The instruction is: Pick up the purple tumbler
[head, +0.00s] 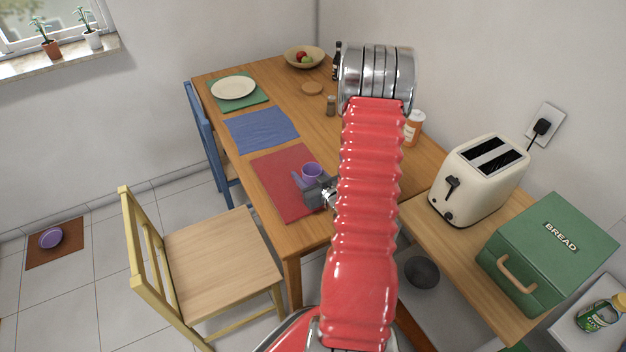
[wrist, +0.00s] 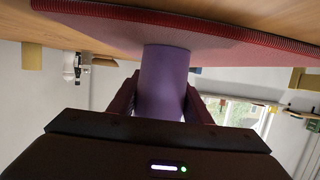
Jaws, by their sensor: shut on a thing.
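The purple tumbler (head: 312,171) is over the red placemat (head: 277,180) on the wooden table in the head view. My gripper (head: 308,186) reaches it from the right, partly hidden behind my red arm. In the wrist view the tumbler (wrist: 164,82) is between the two fingers of my gripper (wrist: 163,100), which are shut on its sides. The red mat (wrist: 215,35) fills the top of that view, close to the tumbler's end. I cannot tell whether the tumbler touches the mat.
A blue placemat (head: 262,131) and a plate (head: 233,88) on a green mat lie further back. A shaker (head: 331,105) and an orange bottle (head: 413,128) stand near my arm. A toaster (head: 478,180) and green bread box (head: 553,250) are at right. A yellow chair (head: 205,255) stands in front.

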